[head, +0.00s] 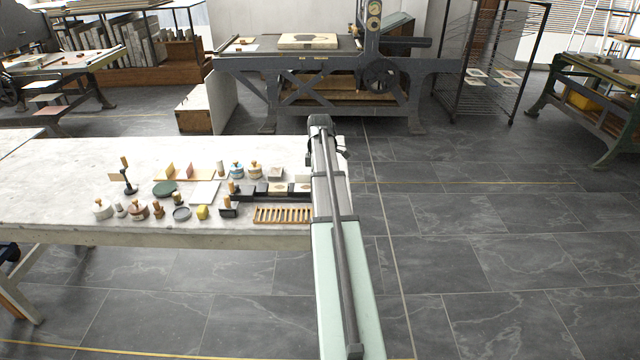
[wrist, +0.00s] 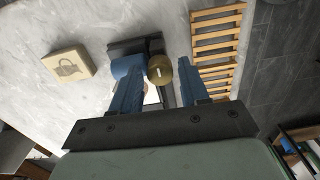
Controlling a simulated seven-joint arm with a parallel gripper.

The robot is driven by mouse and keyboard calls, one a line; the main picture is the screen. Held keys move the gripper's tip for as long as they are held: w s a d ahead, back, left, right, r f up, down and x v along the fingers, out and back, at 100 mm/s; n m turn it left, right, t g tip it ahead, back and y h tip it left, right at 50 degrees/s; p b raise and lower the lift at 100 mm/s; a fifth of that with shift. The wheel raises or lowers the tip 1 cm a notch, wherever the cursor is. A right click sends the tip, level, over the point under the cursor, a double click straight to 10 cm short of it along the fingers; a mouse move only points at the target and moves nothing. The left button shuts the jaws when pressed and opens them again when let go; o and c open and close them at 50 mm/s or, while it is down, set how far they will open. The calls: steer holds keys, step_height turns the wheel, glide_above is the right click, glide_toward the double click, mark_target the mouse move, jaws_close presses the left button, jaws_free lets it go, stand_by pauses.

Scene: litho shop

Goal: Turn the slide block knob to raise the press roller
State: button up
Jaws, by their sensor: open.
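In the wrist view my gripper (wrist: 162,76) is open, with its two blue fingers apart. A round brass-coloured knob (wrist: 160,69) shows between the fingertips, nearer the left one. I cannot tell whether either finger touches it. The knob stands by a dark block (wrist: 126,47), partly hidden by the left finger and a blue rounded part beside it. A white patch shows below the knob between the fingers. In the head view my arm reaches to the table's right end and hides the fingers. I cannot make out the press roller for certain.
A slatted wooden rack (wrist: 215,45) lies right of the fingers; the head view shows it too (head: 283,215). Several small jars and blocks crowd the marble table (head: 60,170). Its back half is clear.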

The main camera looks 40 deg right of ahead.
steer(key=shift+r, duration=0.1)
steer(key=shift+r, duration=2.9)
